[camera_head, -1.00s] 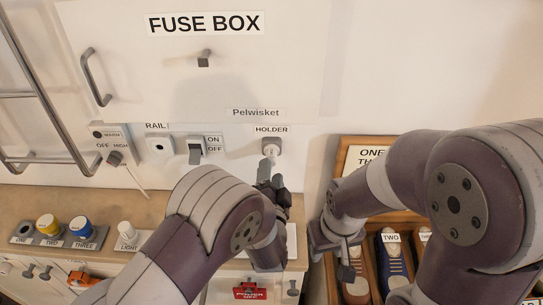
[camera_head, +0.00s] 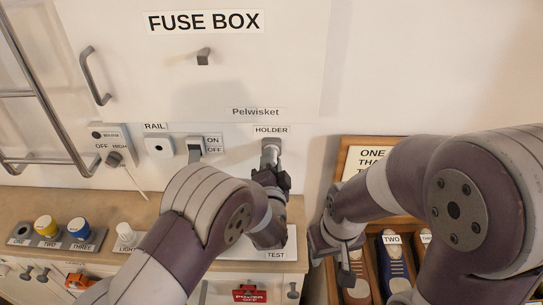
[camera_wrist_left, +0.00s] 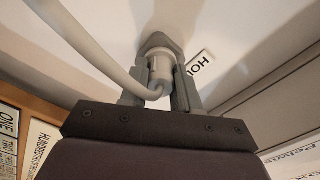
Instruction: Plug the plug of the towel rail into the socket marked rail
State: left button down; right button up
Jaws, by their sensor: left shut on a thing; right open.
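The pale plug (camera_wrist_left: 160,68) sits at the grey holder (camera_wrist_left: 158,42) in the left wrist view, with a thick pale cable (camera_wrist_left: 85,42) curving off to the upper left. My left gripper (camera_wrist_left: 160,88) is shut on the plug, one finger on each side. In the head view my left gripper (camera_head: 271,163) is at the holder under the HOLDER label and mostly hides the plug. The rail socket (camera_head: 159,145) is on the wall under the RAIL label, left of the holder, and looks empty. My right gripper (camera_head: 338,252) is open over the shoe rack.
A switch (camera_head: 195,148) marked ON and OFF stands between the rail socket and the holder. The towel rail (camera_head: 55,125) and its control box (camera_head: 110,143) are at the left. Coloured plugs and a white TEST plate are on the counter (camera_head: 150,208). The shoe rack (camera_head: 375,150) is at the right.

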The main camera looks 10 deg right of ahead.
pick_arm(q)
jog(key=shift+s, duration=0.2)
jog(key=shift+s+a, duration=0.1)
jog(key=shift+s, duration=0.2)
jog(key=shift+s, duration=0.2)
jog(key=shift+s+a+p, duration=0.15)
jog(key=shift+s+p, duration=0.05)
jog(key=shift+s, duration=0.4)
jog(key=shift+s+a+p, duration=0.15)
jog(key=shift+s, duration=0.45)
